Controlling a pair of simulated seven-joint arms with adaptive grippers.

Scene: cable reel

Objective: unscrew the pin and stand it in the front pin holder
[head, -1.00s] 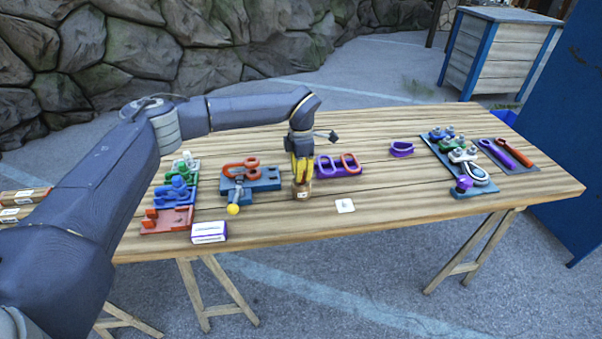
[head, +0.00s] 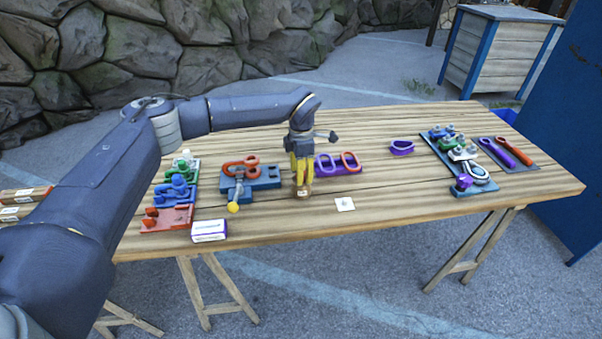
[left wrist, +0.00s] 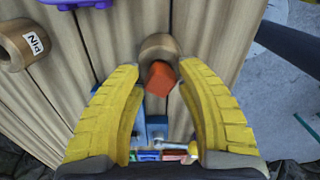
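An orange square-headed piece (left wrist: 162,78), which looks like the pin's head, stands at the mouth of a round brown holder (left wrist: 155,45) in the left wrist view; its shank is hidden. My left gripper (left wrist: 158,72) is open, a yellow finger on either side of the orange head with visible gaps. In the head view my left gripper (head: 302,187) points down at the table's middle, and only a low bit of the brown holder (head: 303,193) shows. A second brown holder with a label (left wrist: 22,42) lies farther back. An orange shackle (head: 240,167) sits on a blue block. My right gripper is not in view.
The blue block (head: 262,182) has a yellow-knobbed lever (head: 233,207) at its front. Purple and orange shackles (head: 340,163) stand just right of my gripper. A white card (head: 345,204) and a white box (head: 208,231) lie near the front edge.

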